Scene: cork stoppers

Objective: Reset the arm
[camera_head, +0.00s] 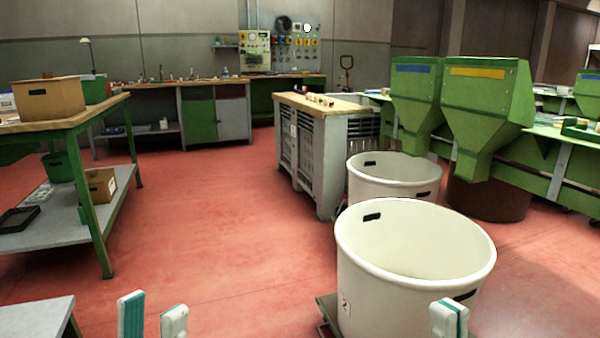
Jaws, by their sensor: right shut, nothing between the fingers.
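My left gripper (152,319) shows at the bottom edge of the head view, left of centre. Its two pale fingertips with teal edges stand apart, with red floor showing between them. My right gripper (449,318) shows at the bottom edge, right of centre, in front of the near white tub (400,312). Its fingertips are together and hold nothing. The rest of both arms is below the picture.
Another white tub (392,172) stands behind the near one. Green hoppers (488,95) rise at the right. A green-legged table (108,220) with a cardboard box (48,98) stands left. A grey tabletop corner (35,318) is at bottom left. The red floor (220,220) between is clear.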

